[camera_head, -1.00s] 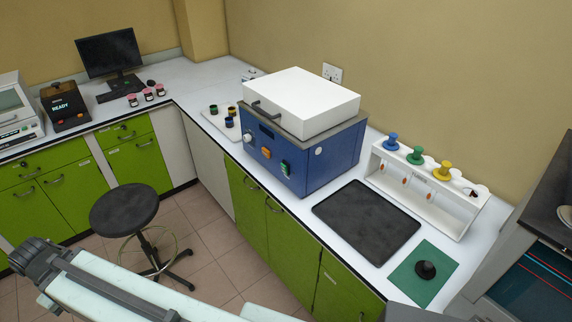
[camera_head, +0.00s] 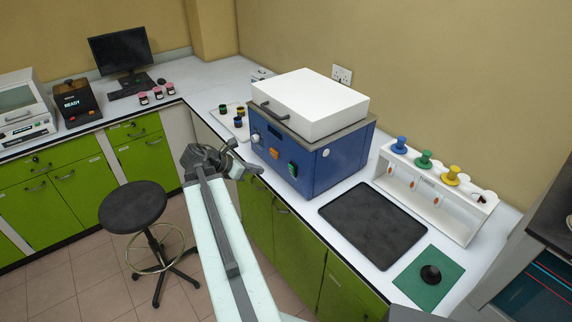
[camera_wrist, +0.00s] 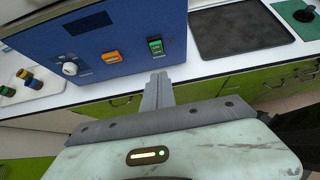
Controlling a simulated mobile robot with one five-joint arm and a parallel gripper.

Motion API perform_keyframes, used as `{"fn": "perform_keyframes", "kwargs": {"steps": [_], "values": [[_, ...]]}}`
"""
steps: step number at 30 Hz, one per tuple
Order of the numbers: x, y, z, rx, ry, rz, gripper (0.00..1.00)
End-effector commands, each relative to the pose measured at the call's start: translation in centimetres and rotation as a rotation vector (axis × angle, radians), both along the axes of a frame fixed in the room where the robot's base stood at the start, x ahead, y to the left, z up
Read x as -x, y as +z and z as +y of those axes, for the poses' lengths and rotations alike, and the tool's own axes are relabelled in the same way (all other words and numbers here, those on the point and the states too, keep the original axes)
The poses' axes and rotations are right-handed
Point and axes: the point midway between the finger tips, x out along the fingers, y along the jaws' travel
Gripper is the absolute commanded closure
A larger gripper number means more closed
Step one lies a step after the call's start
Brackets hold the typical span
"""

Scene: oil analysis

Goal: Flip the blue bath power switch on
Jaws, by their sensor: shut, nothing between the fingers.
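The blue bath (camera_head: 315,160) stands on the white counter with a white lid (camera_head: 312,103) on top. Its front panel carries a white knob (camera_wrist: 70,68), a dark display, an orange switch (camera_wrist: 111,57) and a green switch (camera_wrist: 155,45). The orange switch (camera_head: 274,153) and green switch (camera_head: 292,169) also show in the head view. Which one is the power switch I cannot read. My gripper (camera_wrist: 158,78) is shut and empty, in front of the panel just below the green switch, apart from it. In the head view my gripper (camera_head: 258,172) is left of the bath front.
A black mat (camera_head: 372,226) lies right of the bath, with a funnel rack (camera_head: 440,215) behind it and a green mat (camera_head: 412,283) nearer. A small tray of jars (camera_head: 222,116) is left of the bath. A stool (camera_head: 133,208) stands on the floor.

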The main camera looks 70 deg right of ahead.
Motion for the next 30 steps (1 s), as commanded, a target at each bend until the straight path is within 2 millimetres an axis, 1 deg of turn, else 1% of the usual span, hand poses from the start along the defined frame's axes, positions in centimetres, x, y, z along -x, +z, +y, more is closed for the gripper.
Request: {"fn": "perform_keyframes", "kwargs": {"steps": [6, 10, 14, 18, 23, 24, 25, 30], "values": [[-0.1, -0.1, 0.0, 0.0, 0.0, -0.003, 1.0], [0.2, -1.0, -0.6, 0.0, -0.002, -0.005, 1.0], [1.2, -2.7, -2.3, 0.0, -0.003, -0.005, 1.0], [2.6, -4.7, -4.4, 0.0, -0.004, -0.005, 1.0], [4.1, -6.7, -6.7, -0.001, -0.004, -0.006, 1.0], [4.4, -6.5, -7.3, -0.001, -0.004, -0.006, 1.0], [4.8, -5.8, -7.8, 0.0, -0.004, -0.006, 1.0], [5.9, -5.3, -9.5, 0.0, -0.003, -0.005, 1.0]]}}
